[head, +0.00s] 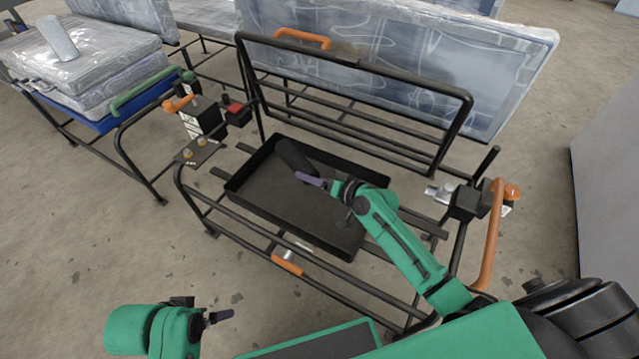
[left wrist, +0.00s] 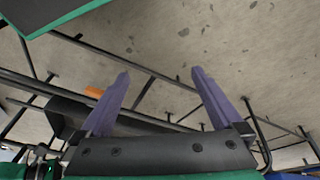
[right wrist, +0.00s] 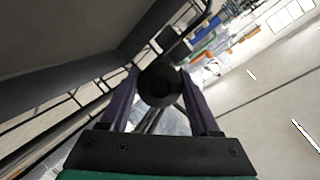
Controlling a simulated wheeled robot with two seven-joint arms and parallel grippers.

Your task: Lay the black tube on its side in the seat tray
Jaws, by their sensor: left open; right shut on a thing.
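The black tube (head: 295,157) is in my right gripper (head: 313,180), over the back left part of the black seat tray (head: 290,222). In the head view it leans, with its far end toward the tray's back left corner; I cannot tell whether it touches the tray. In the right wrist view the tube (right wrist: 160,86) shows its round end between the two purple fingers, which are shut on it. My left gripper (left wrist: 160,95) is open and empty; in the head view it is at the bottom left, away from the tray.
The tray sits in a black tube frame (head: 330,277) with a raised backrest frame (head: 360,105) behind it. An orange handle (head: 490,235) stands at the right and a black box (head: 202,117) at the left. Wrapped cushions (head: 90,65) lie at the upper left.

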